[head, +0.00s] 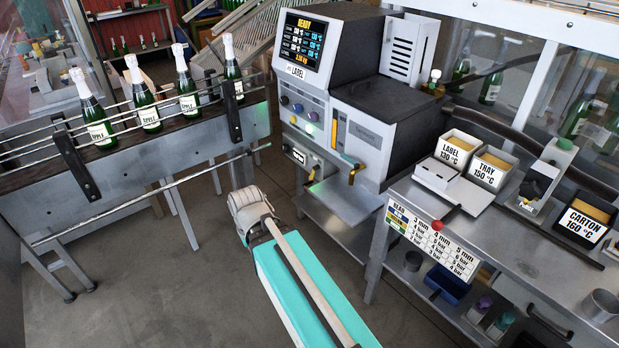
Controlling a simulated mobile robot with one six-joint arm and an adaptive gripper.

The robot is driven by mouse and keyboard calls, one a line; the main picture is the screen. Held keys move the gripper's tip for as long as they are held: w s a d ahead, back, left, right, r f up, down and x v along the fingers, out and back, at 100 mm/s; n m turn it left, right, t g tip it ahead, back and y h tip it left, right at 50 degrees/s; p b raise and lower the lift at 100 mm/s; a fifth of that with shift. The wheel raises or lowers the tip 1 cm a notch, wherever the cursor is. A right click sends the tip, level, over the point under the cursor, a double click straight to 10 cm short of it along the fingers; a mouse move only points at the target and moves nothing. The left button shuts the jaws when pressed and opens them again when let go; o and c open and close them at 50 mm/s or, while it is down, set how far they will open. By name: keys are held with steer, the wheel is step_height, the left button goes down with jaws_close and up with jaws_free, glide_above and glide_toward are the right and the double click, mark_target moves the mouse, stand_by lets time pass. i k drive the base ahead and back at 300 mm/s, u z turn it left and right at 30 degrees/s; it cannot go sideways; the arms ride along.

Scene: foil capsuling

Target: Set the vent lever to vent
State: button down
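The grey machine marked LABEL (378,112) stands in the middle of the head view, with a lit screen reading READY (302,41). An orange-yellow lever-like handle (353,174) sticks out low on its front, above a metal shelf. A narrow panel (299,156) with a small label and a green glow sits lower left on the machine. I cannot tell for certain which part is the vent lever, nor its setting. My teal arm reaches up from the bottom edge to a pale joint left of the machine's front. My gripper's fingers do not show.
Several green bottles (142,94) stand on a railed conveyor (225,118) at the left. A metal bench (490,235) at the right carries bins marked LABEL (456,148), TRAY (491,170) and CARTON (585,222). Bare floor (160,275) lies left of my arm.

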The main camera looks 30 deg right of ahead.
mark_target(316, 168)
steer(key=z, duration=0.45)
steer(key=i, duration=1.1)
steer(key=u, duration=0.05)
